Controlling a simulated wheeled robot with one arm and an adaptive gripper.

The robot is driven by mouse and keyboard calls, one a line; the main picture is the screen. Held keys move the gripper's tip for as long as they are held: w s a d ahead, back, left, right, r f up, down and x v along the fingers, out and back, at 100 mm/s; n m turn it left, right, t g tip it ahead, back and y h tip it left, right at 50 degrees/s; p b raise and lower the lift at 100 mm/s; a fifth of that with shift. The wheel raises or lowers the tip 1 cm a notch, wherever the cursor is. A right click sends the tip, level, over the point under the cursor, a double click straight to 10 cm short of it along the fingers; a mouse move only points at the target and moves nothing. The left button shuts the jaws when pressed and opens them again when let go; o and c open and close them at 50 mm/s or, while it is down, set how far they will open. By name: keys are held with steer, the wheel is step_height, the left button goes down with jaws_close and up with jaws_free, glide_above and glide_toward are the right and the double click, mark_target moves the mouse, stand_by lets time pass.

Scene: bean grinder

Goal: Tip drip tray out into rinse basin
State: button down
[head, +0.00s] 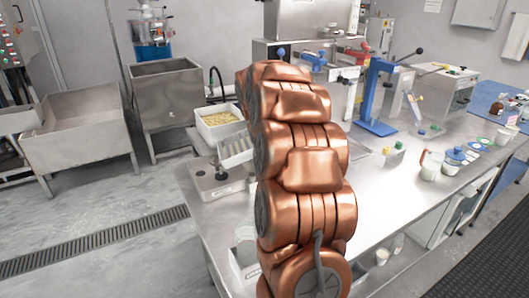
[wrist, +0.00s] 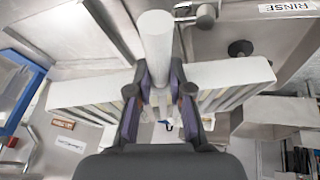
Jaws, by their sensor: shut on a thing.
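The drip tray (wrist: 228,74) is a pale, slatted tray with a thick round white handle (wrist: 155,45). It spans the middle of the wrist view. My gripper (wrist: 158,88) is shut on the handle, one dark purple-edged finger on each side. In the head view the slatted tray (head: 235,148) shows beside my copper arm, held up and tilted; my gripper is hidden behind the arm there. A RINSE label (wrist: 287,7) is at the top right of the wrist view, by grey metal surfaces. I cannot tell the rinse basin's outline there.
A white bin of yellowish bits (head: 222,119) and a grey scale-like unit (head: 217,181) are near the tray. Two metal sinks (head: 75,125) stand at the left. A blue press (head: 378,100) and small jars stand on the steel bench (head: 400,190), whose middle is fairly clear.

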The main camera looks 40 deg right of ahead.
steer(key=shift+r, duration=0.1)
stand_by(0.4)
steer(key=shift+a+r, duration=0.1)
steer(key=shift+r, duration=0.2)
steer(key=shift+f+g+h+b, duration=0.1)
steer(key=shift+g+h+b, duration=0.4)
steer(key=shift+b, duration=0.8)
stand_by(0.3)
steer(key=shift+w+a+r, duration=0.1)
steer(key=shift+a+r, duration=0.15)
steer(key=shift+r, duration=0.2)
steer(key=shift+f+n+h+b, duration=0.1)
steer(key=shift+n+h+b, duration=0.3)
steer(key=shift+h+b, duration=0.45)
steer(key=shift+a+r+g, duration=0.15)
steer(key=shift+r+g, duration=0.15)
steer(key=shift+r, duration=0.15)
stand_by(0.8)
steer(key=shift+f+g+h+b, duration=0.1)
steer(key=shift+g+h+b, duration=0.2)
steer(key=shift+h+b, duration=0.55)
